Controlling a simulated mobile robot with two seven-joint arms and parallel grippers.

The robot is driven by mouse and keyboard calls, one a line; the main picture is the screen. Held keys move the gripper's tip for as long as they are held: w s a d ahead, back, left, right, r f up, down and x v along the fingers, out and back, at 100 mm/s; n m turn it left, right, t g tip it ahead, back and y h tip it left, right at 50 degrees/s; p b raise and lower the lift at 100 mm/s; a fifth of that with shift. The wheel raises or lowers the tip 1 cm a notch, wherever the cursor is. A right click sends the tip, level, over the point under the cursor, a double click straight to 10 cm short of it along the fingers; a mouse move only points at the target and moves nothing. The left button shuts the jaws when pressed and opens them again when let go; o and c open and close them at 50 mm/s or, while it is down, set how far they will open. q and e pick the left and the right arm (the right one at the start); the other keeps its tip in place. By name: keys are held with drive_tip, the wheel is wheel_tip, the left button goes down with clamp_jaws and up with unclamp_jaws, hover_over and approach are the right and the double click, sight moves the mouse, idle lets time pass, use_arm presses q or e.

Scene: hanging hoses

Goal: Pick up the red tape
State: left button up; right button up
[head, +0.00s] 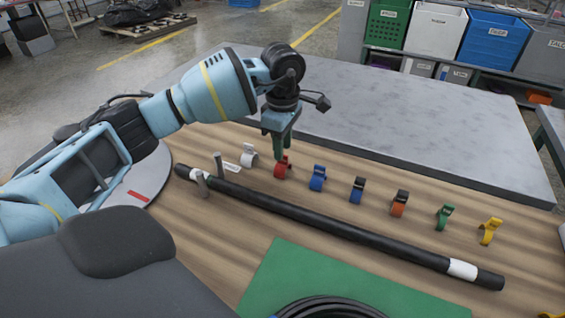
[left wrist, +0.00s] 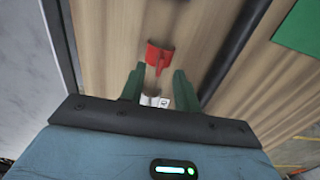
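The red tape (head: 283,171) stands on the wooden table top, in a row with other coloured tapes. My left gripper (head: 279,152) points down right at the red tape, and its fingertips overlap the tape's top in the head view. In the left wrist view the red tape (left wrist: 159,56) lies just beyond the fingertips, roughly in line with the gap between the two green fingers (left wrist: 158,80). The fingers are apart with nothing gripped between them. Whether a finger touches the tape cannot be told. My right gripper is not in view.
A white tape (head: 249,155) stands left of the red one, and a blue tape (head: 318,178) right of it, followed by several more. A long black hose (head: 330,222) lies in front. A green mat (head: 262,275) is nearer. A grey slab (head: 400,115) lies behind.

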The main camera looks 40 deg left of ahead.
use_arm(q)
drive_tip(key=shift+f, duration=1.05)
clamp_jaws()
drive_tip(key=shift+r, duration=0.1)
drive_tip(key=shift+r, duration=0.55)
wheel_tip(320, 180, up, 2)
drive_tip(key=shift+r, duration=0.25)
drive_tip(key=s+d+r, duration=0.1)
drive_tip(key=s+d, duration=0.8)
drive_tip(key=s, duration=0.4)
drive_tip(key=shift+s+b, duration=0.15)
drive_tip(key=shift+b, duration=0.2)
drive_tip(key=shift+r, duration=0.1)
